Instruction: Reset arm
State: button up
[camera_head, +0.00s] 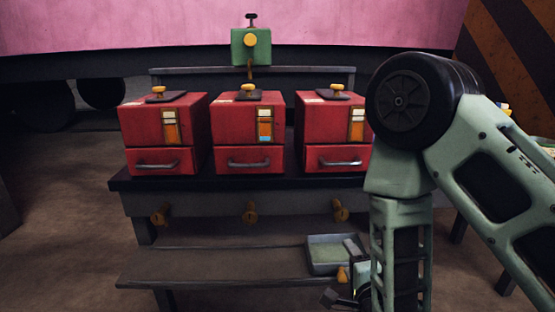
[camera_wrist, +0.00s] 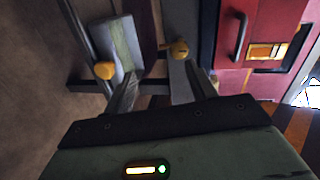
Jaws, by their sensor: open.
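My arm (camera_head: 402,210) bends down at the right of the head view, in front of the rightmost red box. My gripper (camera_wrist: 160,82) is open in the wrist view, with nothing between its two fingers. In the head view it is low and mostly hidden behind my arm link, near the grey tray (camera_head: 320,262) on the lower shelf. The tray shows in the wrist view (camera_wrist: 124,42), beyond the fingers. A yellow knob (camera_wrist: 180,48) and another yellow piece (camera_wrist: 104,70) show near the fingertips; I cannot tell whether anything touches.
Three red boxes, left (camera_head: 160,125), middle (camera_head: 250,127) and right (camera_head: 328,115), stand on a dark bench (camera_head: 240,200) with yellow knobs along its front. A green block (camera_head: 252,47) with a yellow disc stands behind. The floor at left (camera_head: 55,200) is clear.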

jog(key=s+a+r+n+g+y, duration=0.4)
jog(key=s+a+n+g, duration=0.6)
jog(key=n, duration=0.3)
jog(key=s+d+r+n+g+h, duration=0.2)
jog(key=s+d+r+n+g, duration=0.1)
jog(key=s+n, duration=0.35)
jog(key=s+d+r+n+g+h, duration=0.25)
jog(key=s+r+n, duration=0.2)
jog(key=s, duration=0.35)
notch_tip(320, 180, up, 34)
jog(key=p, duration=3.5)
jog(key=shift+s+d, duration=0.15)
jog(key=shift+s, duration=0.05)
jog(key=shift+y, duration=0.25)
